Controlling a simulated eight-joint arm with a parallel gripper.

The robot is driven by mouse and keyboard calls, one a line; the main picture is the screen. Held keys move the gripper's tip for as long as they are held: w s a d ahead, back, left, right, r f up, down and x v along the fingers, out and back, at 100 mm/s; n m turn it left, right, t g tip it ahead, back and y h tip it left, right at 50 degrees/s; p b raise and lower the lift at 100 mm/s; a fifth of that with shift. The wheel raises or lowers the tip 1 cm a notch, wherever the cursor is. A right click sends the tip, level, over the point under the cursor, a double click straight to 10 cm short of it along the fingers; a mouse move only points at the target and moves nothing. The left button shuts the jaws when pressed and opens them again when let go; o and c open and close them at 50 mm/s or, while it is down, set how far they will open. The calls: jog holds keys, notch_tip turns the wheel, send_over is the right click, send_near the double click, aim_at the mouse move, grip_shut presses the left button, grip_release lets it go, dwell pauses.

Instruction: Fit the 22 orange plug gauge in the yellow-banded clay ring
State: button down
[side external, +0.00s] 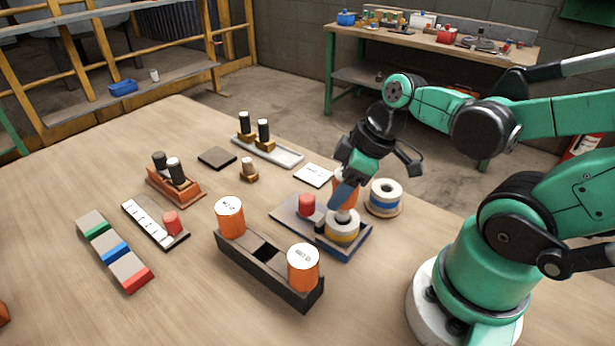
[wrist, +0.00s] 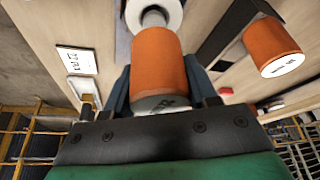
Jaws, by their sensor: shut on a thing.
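My gripper (side external: 345,195) is shut on an orange plug gauge, whose orange body shows right of the fingers (side external: 352,190). In the wrist view the orange plug gauge (wrist: 158,62) stands between the fingers, with a marked pale end towards the camera; I cannot read its number. Its narrow grey tip (wrist: 153,18) points at the white top of a ring (wrist: 172,12). In the side view the yellow-banded clay ring (side external: 341,238) sits right under the plug on a blue-edged tray. The tip is at the ring's opening; I cannot tell how deep.
A dark rack (side external: 262,272) in front holds two more orange plugs (side external: 230,218) (side external: 303,267). Several small fixtures stand further left and back.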

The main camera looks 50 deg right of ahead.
jog(key=shift+f, duration=1.6)
dwell(0.4)
jog(key=shift+c, duration=0.9)
grip_release()
jog(key=shift+s+r, duration=0.1)
jog(key=shift+v, duration=2.7)
